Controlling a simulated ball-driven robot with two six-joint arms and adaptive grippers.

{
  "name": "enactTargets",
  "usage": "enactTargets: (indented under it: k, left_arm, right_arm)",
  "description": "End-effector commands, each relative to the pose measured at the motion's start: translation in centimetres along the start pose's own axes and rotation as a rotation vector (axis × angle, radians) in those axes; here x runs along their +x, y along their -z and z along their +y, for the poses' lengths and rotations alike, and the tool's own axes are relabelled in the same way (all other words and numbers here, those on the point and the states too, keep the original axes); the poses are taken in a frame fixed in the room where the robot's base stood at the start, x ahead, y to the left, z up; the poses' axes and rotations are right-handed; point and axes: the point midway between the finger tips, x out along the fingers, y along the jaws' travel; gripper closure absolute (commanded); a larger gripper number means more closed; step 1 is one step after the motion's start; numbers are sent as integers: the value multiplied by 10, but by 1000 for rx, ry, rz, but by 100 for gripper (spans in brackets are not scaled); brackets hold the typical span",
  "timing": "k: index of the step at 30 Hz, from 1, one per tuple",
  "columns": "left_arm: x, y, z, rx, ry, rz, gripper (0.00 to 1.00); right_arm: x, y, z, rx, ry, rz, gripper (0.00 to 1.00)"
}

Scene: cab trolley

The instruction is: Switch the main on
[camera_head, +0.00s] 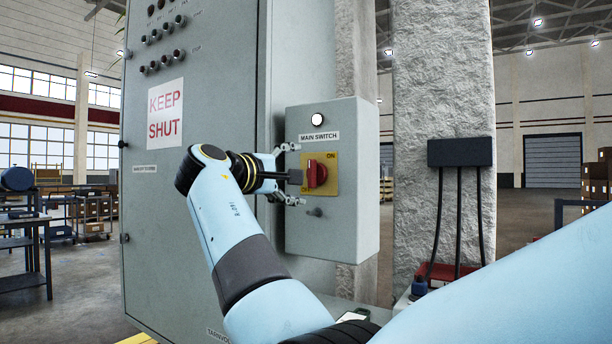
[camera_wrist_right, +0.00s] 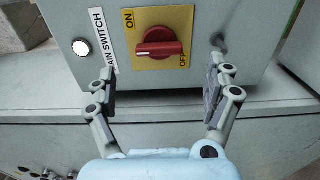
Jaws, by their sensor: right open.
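The main switch is a red rotary knob (camera_head: 316,174) on a yellow plate (camera_head: 333,160) on the front of a grey box (camera_head: 345,222). ON is marked at the plate's upper right and OFF at its lower left. The knob's grip bar looks about upright; in the right wrist view the knob (camera_wrist_right: 158,47) has its bar lying across the picture. My right gripper (camera_head: 291,173) is in front of the knob. In the right wrist view its open fingers (camera_wrist_right: 160,91) are spread either side of the knob, apart from it, with nothing between them. My left gripper is out of view.
A round white lamp (camera_head: 317,119) sits above the MAIN SWITCH label (camera_head: 319,136). A small dark fitting (camera_head: 314,212) sticks out below the knob. The tall grey cabinet (camera_head: 150,210) stands left of the box. A rough pillar (camera_head: 440,80) with a cabled dark box (camera_head: 460,152) stands right.

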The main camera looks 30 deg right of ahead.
Motion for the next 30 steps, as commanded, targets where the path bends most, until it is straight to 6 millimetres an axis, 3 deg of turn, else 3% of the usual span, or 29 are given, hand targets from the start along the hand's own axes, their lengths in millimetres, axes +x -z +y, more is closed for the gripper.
enactTargets:
  k: [3,9,26,28,30]
  left_arm:
    - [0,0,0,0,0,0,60]
    - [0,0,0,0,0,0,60]
    - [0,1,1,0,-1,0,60]
    - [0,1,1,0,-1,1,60]
    - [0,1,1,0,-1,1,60]
  right_arm:
    - [-24,1,-1,1,3,3,14]
    - [-45,0,-1,0,1,1,14]
    - [-47,0,-2,-2,0,0,14]
    - [-47,-1,-12,-18,7,-1,14]
    - [-45,-6,-37,-59,17,-7,14]
